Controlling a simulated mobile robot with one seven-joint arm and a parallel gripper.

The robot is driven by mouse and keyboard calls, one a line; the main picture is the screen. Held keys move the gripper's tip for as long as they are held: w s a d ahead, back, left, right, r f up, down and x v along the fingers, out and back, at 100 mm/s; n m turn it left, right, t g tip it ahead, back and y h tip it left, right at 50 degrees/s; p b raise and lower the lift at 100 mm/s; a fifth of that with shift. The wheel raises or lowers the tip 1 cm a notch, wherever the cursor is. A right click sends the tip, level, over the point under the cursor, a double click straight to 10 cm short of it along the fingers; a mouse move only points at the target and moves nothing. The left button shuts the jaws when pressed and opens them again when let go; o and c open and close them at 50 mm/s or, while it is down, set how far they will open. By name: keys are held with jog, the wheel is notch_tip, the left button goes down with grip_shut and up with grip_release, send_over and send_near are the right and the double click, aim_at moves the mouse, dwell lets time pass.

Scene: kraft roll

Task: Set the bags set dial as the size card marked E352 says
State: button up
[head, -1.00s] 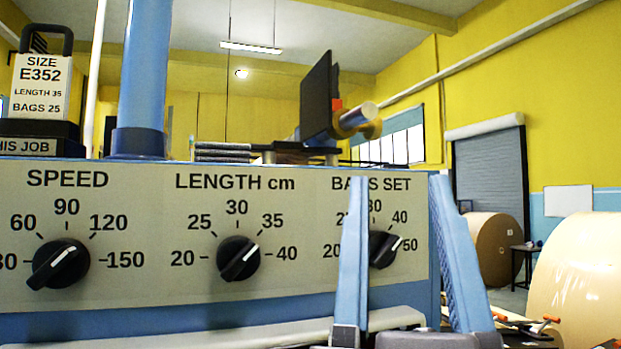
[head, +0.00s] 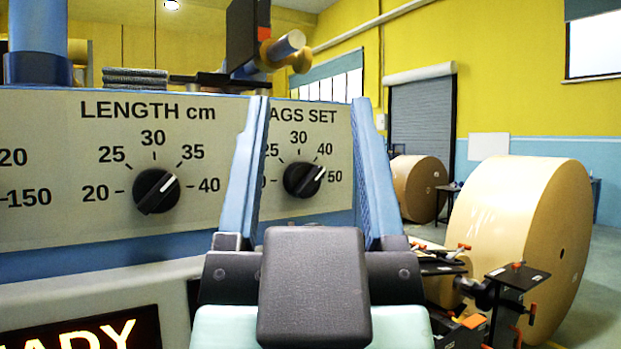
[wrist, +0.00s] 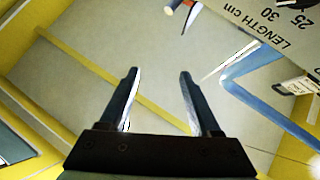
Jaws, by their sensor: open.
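The bags set dial (head: 303,180) is a round black knob with a white pointer line, at the right end of the grey panel (head: 60,230). Its pointer is up and right, at about the 40 mark or slightly toward 50. My gripper (head: 311,102) is open and empty. In the head view its two blue fingers frame the dial and hide the 20 and part of the title; I cannot tell how far they are from the knob. The wrist view shows the open fingers (wrist: 158,75) without this dial. The E352 size card is out of view now.
The length dial (head: 156,191) stands to the left, its pointer toward 35. A lit display (head: 90,335) is below. A large kraft roll (head: 520,240) and a dark stand with orange-handled parts (head: 515,290) are at right. The wrist view shows a panel part lettered LENGTH cm (wrist: 265,20).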

jog(key=shift+o, duration=1.3)
jog(key=w+d+m+g+y+p, duration=0.2)
jog(key=w+m+g+p, duration=0.2)
jog(key=w+p, duration=0.3)
jog(key=shift+w+d+f+m+p, duration=0.15)
jog(key=shift+w+f+m+p, duration=0.2)
jog(key=shift+p, duration=0.85)
jog(key=m+g+y+p, duration=0.75)
jog(key=m+p, duration=0.85)
jog(key=p, duration=0.6)
send_near(313, 183)
jog(key=shift+h, duration=0.25)
jog(key=p+x, duration=0.1)
jog(key=x, duration=0.2)
jog(key=p+x, duration=0.1)
jog(key=x, duration=0.2)
jog(key=p+x, duration=0.2)
jog(key=x, duration=0.1)
jog(key=shift+s+r, duration=0.1)
jog(key=shift+r, duration=0.15)
jog(key=shift+w+a+f, duration=0.1)
jog(key=shift+w+a, duration=0.35)
jog(key=shift+w, duration=0.1)
jog(key=c, duration=1.4)
